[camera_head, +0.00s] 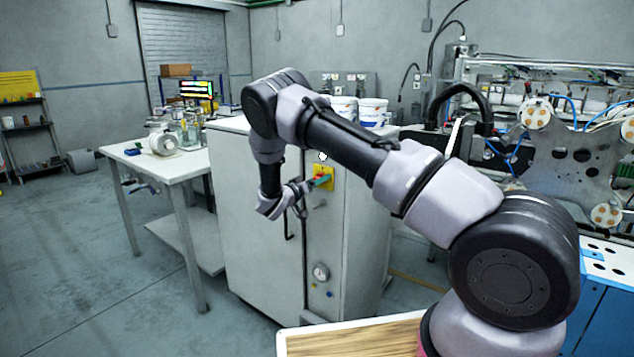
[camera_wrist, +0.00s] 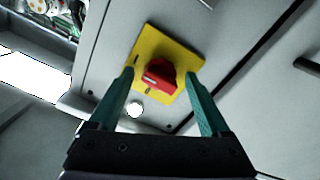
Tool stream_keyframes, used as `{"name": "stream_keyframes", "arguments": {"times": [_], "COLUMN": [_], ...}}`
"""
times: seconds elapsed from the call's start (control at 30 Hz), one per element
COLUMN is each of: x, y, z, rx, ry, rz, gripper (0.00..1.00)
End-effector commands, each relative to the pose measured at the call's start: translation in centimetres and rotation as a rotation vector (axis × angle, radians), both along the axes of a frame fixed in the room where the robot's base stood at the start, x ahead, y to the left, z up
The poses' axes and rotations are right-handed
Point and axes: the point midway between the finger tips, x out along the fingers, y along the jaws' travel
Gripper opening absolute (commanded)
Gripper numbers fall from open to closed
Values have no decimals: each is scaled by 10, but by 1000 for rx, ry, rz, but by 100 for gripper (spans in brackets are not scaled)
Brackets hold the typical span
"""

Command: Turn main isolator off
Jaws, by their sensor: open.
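The main isolator is a red rotary knob (camera_wrist: 160,76) on a square yellow plate (camera_wrist: 183,47), fixed to the grey cabinet's front. In the head view the yellow plate (camera_head: 329,172) shows on the upper right part of the cabinet, partly hidden by my gripper (camera_head: 318,180). In the wrist view my gripper (camera_wrist: 163,82) is open, with one teal finger on each side of the knob. The knob lies between the fingertips; I cannot tell whether they touch it. The knob appears turned at a slant in the tilted wrist view.
The grey cabinet (camera_head: 245,215) has a gauge (camera_head: 320,271) low on its front and white buckets (camera_head: 372,112) on top. A white table (camera_head: 187,165) stands to the left. A machine with rollers (camera_head: 575,150) stands to the right. Floor at the left front is clear.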

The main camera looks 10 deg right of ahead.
Motion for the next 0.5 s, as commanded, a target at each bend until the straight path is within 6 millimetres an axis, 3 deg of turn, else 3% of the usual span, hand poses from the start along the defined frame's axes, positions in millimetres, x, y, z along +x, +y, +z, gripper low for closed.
{"name": "stream_keyframes", "arguments": {"times": [0.13, 0.33, 0.37, 0.5], "x": [0, 0, 0, 0], "y": [0, 0, 0, 0], "z": [0, 0, 0, 0], "rx": [0, 0, 0, -4], "ry": [0, 0, 0, 4], "rz": [0, 0, 0, 0], "gripper": [81, 5, 0, 0]}}
